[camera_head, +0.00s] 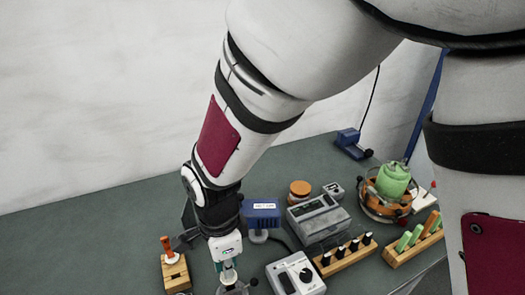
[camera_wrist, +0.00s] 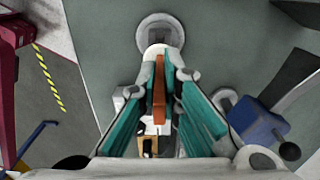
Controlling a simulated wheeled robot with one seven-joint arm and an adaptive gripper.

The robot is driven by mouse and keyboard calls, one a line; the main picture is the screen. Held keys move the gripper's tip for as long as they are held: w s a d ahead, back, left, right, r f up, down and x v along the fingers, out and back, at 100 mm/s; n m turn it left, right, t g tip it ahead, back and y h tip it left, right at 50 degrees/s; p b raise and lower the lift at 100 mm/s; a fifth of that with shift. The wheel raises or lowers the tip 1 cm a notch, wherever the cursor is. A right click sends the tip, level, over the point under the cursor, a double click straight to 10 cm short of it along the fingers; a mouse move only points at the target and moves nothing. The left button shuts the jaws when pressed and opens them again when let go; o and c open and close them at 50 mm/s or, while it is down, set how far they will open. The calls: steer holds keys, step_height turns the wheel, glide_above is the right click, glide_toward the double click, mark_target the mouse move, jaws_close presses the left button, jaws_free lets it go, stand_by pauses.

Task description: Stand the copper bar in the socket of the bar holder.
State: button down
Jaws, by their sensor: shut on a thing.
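My gripper (camera_head: 229,279) is low over the bench at the bottom of the head view. In the wrist view its teal-lined fingers (camera_wrist: 160,100) are shut on the orange-brown copper bar (camera_wrist: 159,92). The bar shows as a narrow strip between the fingers; its tilt is hard to tell. A pale round-based fitting (camera_wrist: 159,22), which looks like the bar holder, lies just beyond the fingertips. Its socket is hidden, and I cannot tell whether the bar touches it. In the head view my gripper hides most of this area.
A wooden block with an orange-handled tool (camera_head: 174,272) stands left of my gripper. A blue device (camera_head: 261,212) stands close behind it, right. A white meter (camera_head: 295,275), a grey instrument (camera_head: 319,222) and wooden racks (camera_head: 345,259) crowd the right. The bench's far left is clear.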

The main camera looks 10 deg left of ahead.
steer(key=shift+f+p, duration=0.35)
steer(key=shift+f, duration=0.95)
stand_by(0.9)
steer(key=shift+f, duration=0.35)
steer(key=shift+f, duration=0.25)
stand_by(0.4)
steer(key=shift+f, duration=0.3)
steer(key=c, duration=1.7)
jaws_free()
step_height(320, 180, up, 12)
